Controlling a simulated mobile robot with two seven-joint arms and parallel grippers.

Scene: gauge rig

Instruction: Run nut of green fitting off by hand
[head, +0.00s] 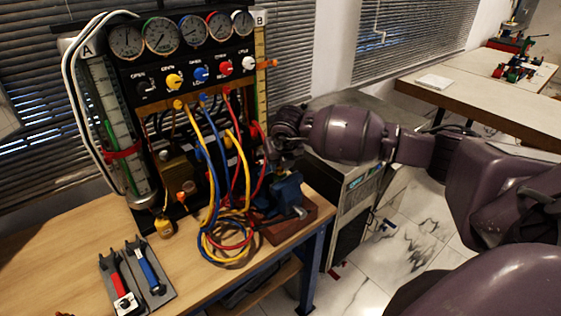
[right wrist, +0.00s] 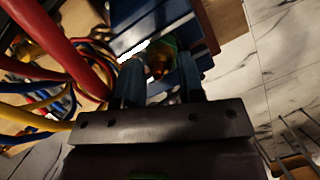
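A brass-coloured fitting with a green tint (right wrist: 160,64) shows in the right wrist view, between and just beyond my right gripper's fingertips (right wrist: 159,68). The fingers stand apart on either side of it. Whether they press on it is hidden by shadow and the near angle. In the head view my right gripper (head: 272,155) is at the right side of the gauge rig, above a blue vise (head: 286,188), and its fingertips and the fitting cannot be made out. My left gripper is not in view.
The gauge rig (head: 190,62) carries several dials and coloured knobs. Yellow, blue and red hoses (head: 222,225) hang close to the left of my right gripper. A grey tool holder (head: 138,278) lies on the wooden bench (head: 75,262). The bench's front left is mostly clear.

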